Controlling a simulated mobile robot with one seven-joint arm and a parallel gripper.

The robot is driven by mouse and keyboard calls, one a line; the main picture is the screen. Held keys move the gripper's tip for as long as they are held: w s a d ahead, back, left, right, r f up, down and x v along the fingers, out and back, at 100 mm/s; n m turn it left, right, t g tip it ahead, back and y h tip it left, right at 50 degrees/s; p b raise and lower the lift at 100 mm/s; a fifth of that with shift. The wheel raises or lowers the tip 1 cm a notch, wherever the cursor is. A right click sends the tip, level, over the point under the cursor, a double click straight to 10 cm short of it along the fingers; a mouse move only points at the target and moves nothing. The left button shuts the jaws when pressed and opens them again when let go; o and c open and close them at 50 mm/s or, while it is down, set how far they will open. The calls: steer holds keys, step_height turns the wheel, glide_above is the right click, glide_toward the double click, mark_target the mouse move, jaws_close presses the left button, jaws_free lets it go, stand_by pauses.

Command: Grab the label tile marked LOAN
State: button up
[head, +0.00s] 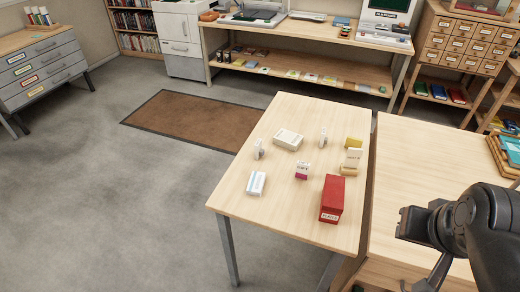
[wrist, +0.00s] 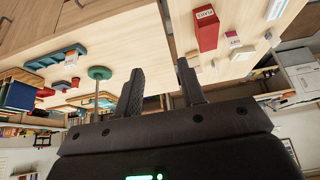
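Several small pieces stand on the light wooden table (head: 285,213) in the head view. One is a small white tile with a magenta lower part (head: 302,170) and dark lettering too small to read. Other pale upright pieces are a left one (head: 258,148), a back one (head: 323,137) and one on a wooden base (head: 353,158). I cannot tell which is marked LOAN. My gripper (head: 408,223) is at the right, apart from these pieces. In the wrist view my gripper (wrist: 162,88) has its two fingers spread with nothing between them.
A red box (head: 331,198) stands at the table's near right; it also shows in the wrist view (wrist: 206,30). A white-blue box (head: 256,184), a white box (head: 288,139) and a yellow block (head: 353,143) share the table. A second wooden table (head: 430,170) adjoins at right.

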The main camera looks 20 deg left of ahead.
steer(key=shift+o, duration=0.4)
stand_by(0.3)
steer(key=w+a+r, duration=0.2)
steer(key=w+a, duration=0.1)
steer(key=w, duration=0.3)
steer(key=w+a+r, duration=0.2)
steer(key=w, duration=0.4)
steer(key=g, duration=0.1)
glide_above(258, 142)
steer(key=s, duration=0.4)
step_height(258, 142, down, 20)
steer(key=x, duration=0.4)
steer(key=shift+d+f, duration=0.15)
steer(key=shift+f, duration=0.1)
steer(key=shift+x, duration=2.65)
steer(key=shift+w+r, duration=0.1)
steer(key=shift+w, duration=0.05)
